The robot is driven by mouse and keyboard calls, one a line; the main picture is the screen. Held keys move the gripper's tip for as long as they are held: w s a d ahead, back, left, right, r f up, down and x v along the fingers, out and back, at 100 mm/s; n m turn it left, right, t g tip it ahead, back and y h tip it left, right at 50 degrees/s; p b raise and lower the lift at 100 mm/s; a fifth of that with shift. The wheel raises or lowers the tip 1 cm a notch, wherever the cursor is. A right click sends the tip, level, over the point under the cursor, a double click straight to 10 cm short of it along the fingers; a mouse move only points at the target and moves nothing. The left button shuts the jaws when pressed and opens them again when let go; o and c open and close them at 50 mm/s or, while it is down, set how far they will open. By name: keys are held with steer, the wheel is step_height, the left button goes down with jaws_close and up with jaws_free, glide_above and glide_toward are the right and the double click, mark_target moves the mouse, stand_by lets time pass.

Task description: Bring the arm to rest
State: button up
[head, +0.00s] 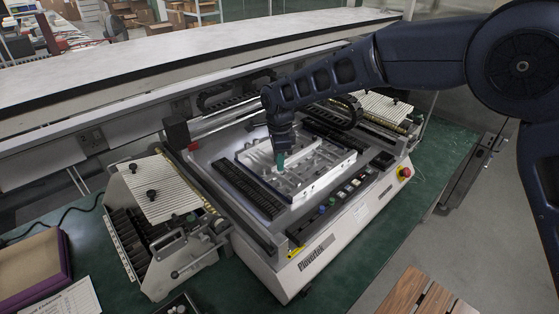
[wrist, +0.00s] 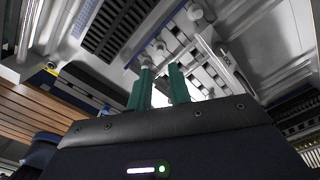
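My gripper (head: 280,158) has green fingers and points down over the silver metal plate (head: 318,180) in the middle of a benchtop machine (head: 330,232). In the wrist view the two green fingers of my gripper (wrist: 160,88) stand apart with a gap between them. I see nothing clearly held in the gap; parts of the machine show behind it. The head view does not show whether the fingertips touch the plate. My arm reaches in from the right, bent down at the wrist.
The machine has ribbed side trays, one at the left (head: 160,190), and a red button (head: 405,172) at its front right. It stands on a green surface (head: 200,285). A purple-edged box (head: 35,265) lies at the left, and a slatted wooden surface (head: 425,295) at the lower right.

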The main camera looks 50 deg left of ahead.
stand_by(0.4)
steer(key=w+d+r+n+y, duration=0.1)
steer(key=w+d+r, duration=0.55)
steer(key=w, duration=0.35)
steer(key=w+d+r, duration=0.5)
steer(key=w+d, duration=0.3)
steer(key=w, duration=0.3)
steer(key=w+d+r+n, duration=0.1)
steer(key=w+d+r, duration=0.25)
steer(key=d, duration=0.35)
steer(key=w+d+r+t, duration=0.15)
steer(key=w+d, duration=0.25)
steer(key=d, duration=0.4)
steer(key=w+d+r+n+g, duration=0.1)
steer(key=w+d+r, duration=0.25)
steer(key=d, duration=0.35)
steer(key=d+r+n+t, duration=0.1)
steer(key=d+r+t, duration=0.15)
steer(key=d, duration=2.25)
steer(key=s+d+f+n, duration=0.1)
steer(key=s+d+f, duration=0.1)
steer(key=s+d, duration=0.4)
steer(key=s+d+f+n+t+h, duration=0.1)
steer(key=s+d+f, duration=0.1)
steer(key=s+d, duration=0.5)
steer(key=d, duration=0.5)
steer(key=shift+n+t, duration=0.3)
